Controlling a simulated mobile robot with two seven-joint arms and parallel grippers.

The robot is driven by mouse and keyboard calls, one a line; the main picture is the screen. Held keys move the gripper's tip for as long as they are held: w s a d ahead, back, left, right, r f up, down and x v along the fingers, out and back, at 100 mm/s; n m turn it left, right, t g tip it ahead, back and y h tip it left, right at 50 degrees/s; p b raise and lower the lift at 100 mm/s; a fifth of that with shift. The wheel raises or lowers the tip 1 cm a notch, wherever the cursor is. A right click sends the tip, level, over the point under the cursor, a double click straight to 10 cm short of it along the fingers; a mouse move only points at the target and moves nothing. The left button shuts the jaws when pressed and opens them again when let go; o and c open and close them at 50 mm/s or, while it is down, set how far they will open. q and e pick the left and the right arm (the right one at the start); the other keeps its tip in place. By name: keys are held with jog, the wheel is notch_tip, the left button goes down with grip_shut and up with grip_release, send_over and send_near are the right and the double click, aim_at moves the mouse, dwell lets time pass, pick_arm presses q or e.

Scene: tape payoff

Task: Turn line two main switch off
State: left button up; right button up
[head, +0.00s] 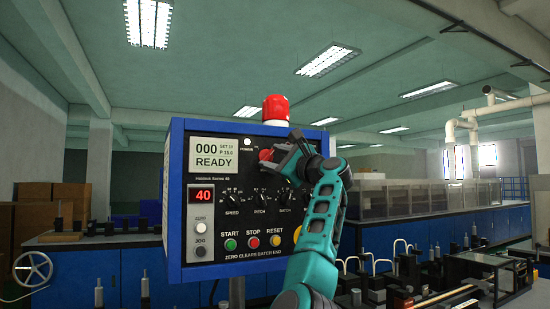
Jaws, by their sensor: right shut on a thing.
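A blue-framed control box (175,200) with a black face stands in the middle of the head view. Its display (211,155) reads "000" and "READY", and a small red readout (201,195) shows 40. A red switch knob (265,155) sits at the upper right of the face, beside a pale lamp (248,143) marked POWER. My right gripper (274,160) is shut on the red knob. The fingers and arm hide part of the knob and its markings. My left gripper is not in view.
Small knobs, including SPEED (232,198), and START (230,244), STOP (253,242) and RESET (276,241) buttons sit below. A red beacon (276,109) tops the box. Machinery (440,199) fills the right; a handwheel (33,270) stands at left.

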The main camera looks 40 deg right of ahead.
jog(key=n+p, duration=0.1)
jog(key=n, duration=0.1)
jog(key=n+g+y+p, duration=0.1)
jog(key=n+p, duration=0.1)
jog(key=n, duration=0.1)
jog(key=shift+d+r+n+g, duration=0.15)
jog(key=shift+r+n+g, duration=0.15)
jog(key=shift+r, duration=0.1)
jog(key=shift+n+g+y+p, duration=0.35)
jog(key=shift+n+p, duration=0.3)
jog(key=shift+n, duration=0.25)
jog(key=shift+n+g, duration=0.35)
jog(key=shift+n, duration=0.55)
jog(key=n+g, duration=0.1)
jog(key=n, duration=0.2)
jog(key=shift+r+p, duration=0.15)
jog(key=shift+p, duration=0.15)
jog(key=shift+r+n+g+h, duration=0.15)
jog(key=shift+n+g+h, duration=0.85)
jog(key=shift+n, duration=0.9)
jog(key=o, duration=1)
jog(key=shift+o, duration=0.2)
